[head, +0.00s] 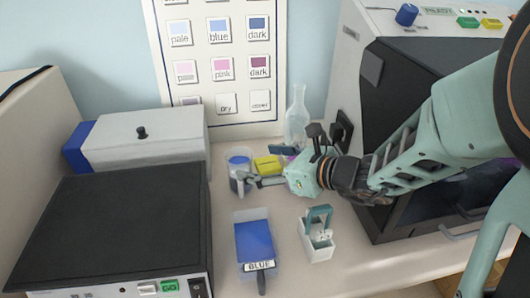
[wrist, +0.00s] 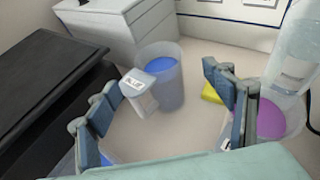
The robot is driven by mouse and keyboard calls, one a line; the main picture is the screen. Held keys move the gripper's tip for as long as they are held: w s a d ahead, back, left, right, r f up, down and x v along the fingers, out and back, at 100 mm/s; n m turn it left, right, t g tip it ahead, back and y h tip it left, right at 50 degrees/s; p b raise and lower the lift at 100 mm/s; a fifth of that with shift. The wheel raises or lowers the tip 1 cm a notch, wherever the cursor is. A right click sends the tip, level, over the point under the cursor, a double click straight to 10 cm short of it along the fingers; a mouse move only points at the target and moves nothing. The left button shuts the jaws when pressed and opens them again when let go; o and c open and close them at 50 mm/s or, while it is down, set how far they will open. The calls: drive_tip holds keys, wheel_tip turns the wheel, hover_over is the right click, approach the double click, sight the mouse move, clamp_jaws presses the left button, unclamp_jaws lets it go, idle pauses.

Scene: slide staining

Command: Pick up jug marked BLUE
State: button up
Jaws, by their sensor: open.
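The jug with blue liquid (wrist: 168,82) stands upright in the wrist view, with a pale handle (wrist: 138,90) toward me; the small label on it seems to read BLUE. In the head view the jug (head: 239,163) stands behind the blue staining tray, partly covered by a finger of mine. My gripper (wrist: 168,108) is open and empty, its fingers spread on either side of the space in front of the jug. The handle lies nearer the left finger, and I cannot tell whether they touch. In the head view my gripper (head: 262,166) reaches in from the right.
A jug with purple liquid (wrist: 272,118) stands close beyond my right finger, with a clear bottle (head: 297,118) behind. A yellow object (head: 267,165) lies between the jugs. A tray marked BLUE (head: 254,238) and a white rack with teal handle (head: 319,245) stand in front.

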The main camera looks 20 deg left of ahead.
sight(230, 158)
drive_tip(key=x, duration=0.7)
drive_tip(key=shift+a, duration=0.15)
drive_tip(key=shift+c, duration=0.3)
clamp_jaws()
